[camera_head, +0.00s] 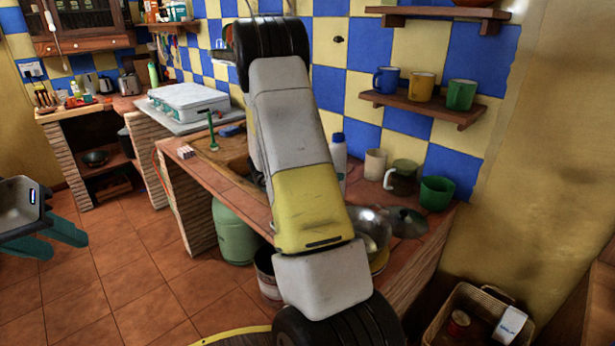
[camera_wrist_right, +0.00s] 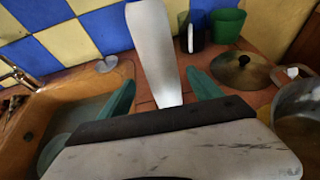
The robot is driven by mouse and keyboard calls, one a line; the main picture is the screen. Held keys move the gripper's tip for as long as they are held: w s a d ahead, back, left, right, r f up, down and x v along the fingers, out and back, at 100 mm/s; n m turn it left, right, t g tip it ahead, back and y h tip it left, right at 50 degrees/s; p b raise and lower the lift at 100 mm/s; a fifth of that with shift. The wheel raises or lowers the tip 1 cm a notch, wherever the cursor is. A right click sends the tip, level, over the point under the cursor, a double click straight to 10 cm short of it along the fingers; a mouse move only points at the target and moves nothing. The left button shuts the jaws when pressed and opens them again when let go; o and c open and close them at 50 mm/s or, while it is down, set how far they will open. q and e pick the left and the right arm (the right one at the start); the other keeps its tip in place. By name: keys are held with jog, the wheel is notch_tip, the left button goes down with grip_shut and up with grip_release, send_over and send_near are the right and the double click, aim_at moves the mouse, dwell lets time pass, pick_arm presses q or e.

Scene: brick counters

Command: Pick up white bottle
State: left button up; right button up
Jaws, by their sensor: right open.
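The white bottle (camera_head: 338,165) with a blue cap stands upright on the brick counter, partly behind my right arm in the head view. In the right wrist view the white bottle (camera_wrist_right: 156,50) rises ahead, its top cut off by the frame. My right gripper (camera_wrist_right: 162,87) is open, with one teal finger on each side of the bottle's lower part in that view. I see no clear contact. The right gripper is hidden behind my arm in the head view. My left gripper (camera_head: 66,248) is open and empty, over the floor at the far left.
A lid (camera_wrist_right: 240,70) and a metal pot (camera_wrist_right: 300,108) lie right of the right gripper. The sink (camera_wrist_right: 40,118) is to its left.

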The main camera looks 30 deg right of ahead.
jog(key=x, duration=0.4)
jog(key=shift+s+d+f, duration=0.1)
jog(key=shift+d, duration=0.25)
jog(key=c, duration=1.4)
